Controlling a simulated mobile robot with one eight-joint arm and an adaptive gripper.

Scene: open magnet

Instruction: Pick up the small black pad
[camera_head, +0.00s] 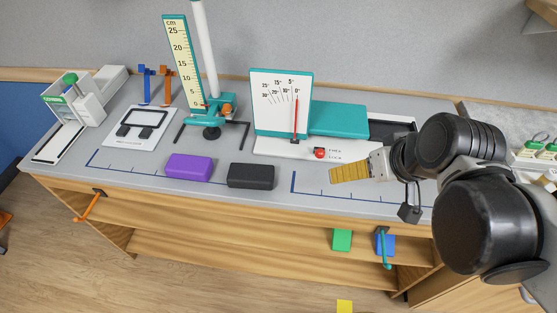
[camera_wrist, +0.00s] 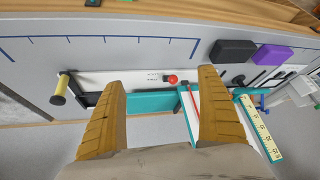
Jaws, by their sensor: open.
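A black block-shaped pad (camera_head: 251,176) lies flat on the grey bench top near its front edge, beside a purple block (camera_head: 188,167). In the wrist view the black block (camera_wrist: 232,52) shows beyond the right-hand finger, with the purple block (camera_wrist: 272,57) farther right. Two smaller dark pads (camera_head: 128,131) sit on a white plate at the left of the bench. My gripper (camera_head: 338,173) is over the bench to the right of the black block, apart from it. In the wrist view its wooden-coloured fingers (camera_wrist: 162,80) stand wide apart with nothing between them.
A white-and-teal dial gauge (camera_head: 282,95) with a red knob (camera_head: 320,153) stands behind my gripper. A teal stand with a ruler (camera_head: 183,60) is behind the purple block. Green (camera_head: 342,240) and blue (camera_head: 385,245) blocks are on the lower shelf.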

